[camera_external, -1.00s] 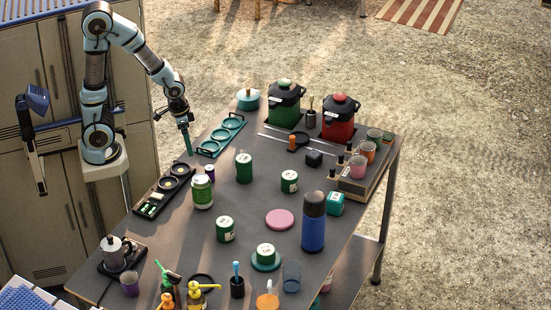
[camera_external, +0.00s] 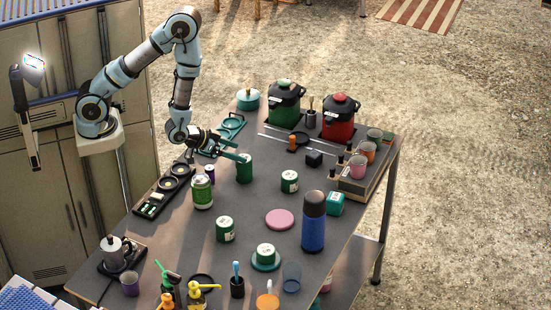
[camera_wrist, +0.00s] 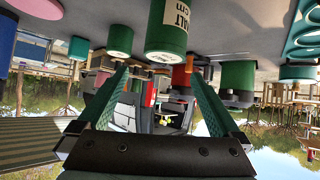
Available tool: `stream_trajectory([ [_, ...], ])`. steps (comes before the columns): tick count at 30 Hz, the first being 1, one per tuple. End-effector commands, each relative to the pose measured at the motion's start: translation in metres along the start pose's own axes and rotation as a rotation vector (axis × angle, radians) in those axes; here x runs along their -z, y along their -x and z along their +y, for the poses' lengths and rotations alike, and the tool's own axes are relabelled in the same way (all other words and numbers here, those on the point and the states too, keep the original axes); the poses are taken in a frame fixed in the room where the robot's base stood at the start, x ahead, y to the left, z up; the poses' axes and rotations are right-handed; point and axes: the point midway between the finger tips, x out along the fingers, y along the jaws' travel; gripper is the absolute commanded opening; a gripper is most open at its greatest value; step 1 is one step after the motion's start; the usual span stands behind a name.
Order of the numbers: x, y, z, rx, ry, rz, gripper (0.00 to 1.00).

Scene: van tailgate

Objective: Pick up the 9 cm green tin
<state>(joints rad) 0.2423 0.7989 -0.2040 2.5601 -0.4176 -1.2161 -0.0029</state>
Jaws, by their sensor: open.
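Several green tins with white labels stand on the dark table. The tallest tin (camera_external: 244,170) is right by my gripper (camera_external: 241,151), whose teal fingers reach toward its upper part. In the wrist view this tin (camera_wrist: 168,28) hangs upside down just beyond my fingers (camera_wrist: 158,76), roughly in line with the gap between them. Its label reads "ALT" and "cm"; the number is cut off. My gripper is open and empty. Other green tins stand at the middle right (camera_external: 289,182), the front middle (camera_external: 225,229) and on a teal disc (camera_external: 265,251). Their sizes are unreadable.
A green-labelled jar (camera_external: 202,192) stands left of the tall tin, close to my arm. A teal tray (camera_external: 209,151) lies behind it. Green (camera_external: 284,105) and red (camera_external: 338,122) pots stand at the back. A blue flask (camera_external: 313,225) and pink disc (camera_external: 279,219) are to the right.

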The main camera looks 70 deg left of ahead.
Motion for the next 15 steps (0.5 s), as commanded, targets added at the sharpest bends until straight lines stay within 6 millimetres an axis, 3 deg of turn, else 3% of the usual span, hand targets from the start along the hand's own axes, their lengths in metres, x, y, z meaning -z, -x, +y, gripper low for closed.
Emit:
stream_trajectory([
  [9, 0.010, 0.019, 0.000, 0.052, -0.029, 0.195, 1.00],
  [15, -0.005, 0.008, -0.001, 0.056, -0.031, 0.211, 1.00],
])
